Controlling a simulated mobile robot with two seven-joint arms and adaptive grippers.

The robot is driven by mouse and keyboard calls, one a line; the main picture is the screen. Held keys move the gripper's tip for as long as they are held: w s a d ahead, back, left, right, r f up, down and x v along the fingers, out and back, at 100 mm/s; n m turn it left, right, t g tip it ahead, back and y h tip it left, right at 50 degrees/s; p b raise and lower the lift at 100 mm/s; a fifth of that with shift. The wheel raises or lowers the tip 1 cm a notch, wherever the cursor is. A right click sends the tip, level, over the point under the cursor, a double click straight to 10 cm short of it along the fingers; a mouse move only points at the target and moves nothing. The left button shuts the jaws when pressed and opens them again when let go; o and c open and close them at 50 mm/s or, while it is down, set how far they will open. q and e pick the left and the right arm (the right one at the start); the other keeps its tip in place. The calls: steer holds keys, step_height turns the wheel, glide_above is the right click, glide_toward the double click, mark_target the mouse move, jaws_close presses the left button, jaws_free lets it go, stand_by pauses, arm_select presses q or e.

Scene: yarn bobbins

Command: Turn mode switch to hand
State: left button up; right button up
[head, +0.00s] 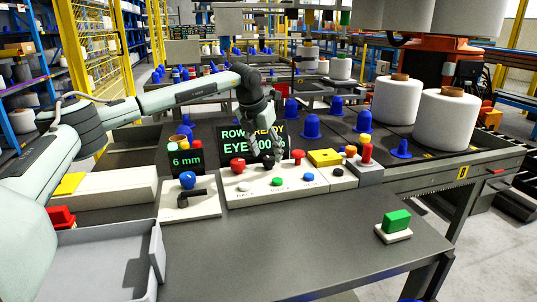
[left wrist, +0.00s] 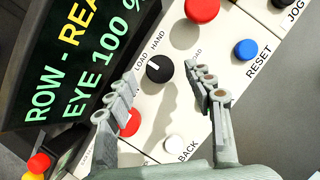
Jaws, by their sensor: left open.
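The mode switch is a round black knob (left wrist: 160,69) with a white mark, on the pale control panel. In the left wrist view the words LOAD and HAND are printed beside it. Its mark points to the upper left, on the LOAD side. My left gripper (left wrist: 166,80) is open, with one finger on each side of the knob in that view. Whether a finger touches it I cannot tell. In the head view my left gripper (head: 262,150) hangs over the panel (head: 262,196) and mostly hides the knob. My right gripper is not in view.
Near the knob are a red button (left wrist: 129,122), a white BACK button (left wrist: 175,143), a blue RESET button (left wrist: 246,50) and another red one (left wrist: 200,10). A display (head: 252,140) stands behind the panel.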

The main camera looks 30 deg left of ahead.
arm_select(q)
steer(key=shift+x, duration=0.85)
steer(key=shift+w+f, duration=0.1)
steer(key=shift+w, duration=0.05)
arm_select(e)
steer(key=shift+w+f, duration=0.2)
arm_select(q)
steer(key=shift+c, duration=0.4)
steer(key=c, duration=1.1)
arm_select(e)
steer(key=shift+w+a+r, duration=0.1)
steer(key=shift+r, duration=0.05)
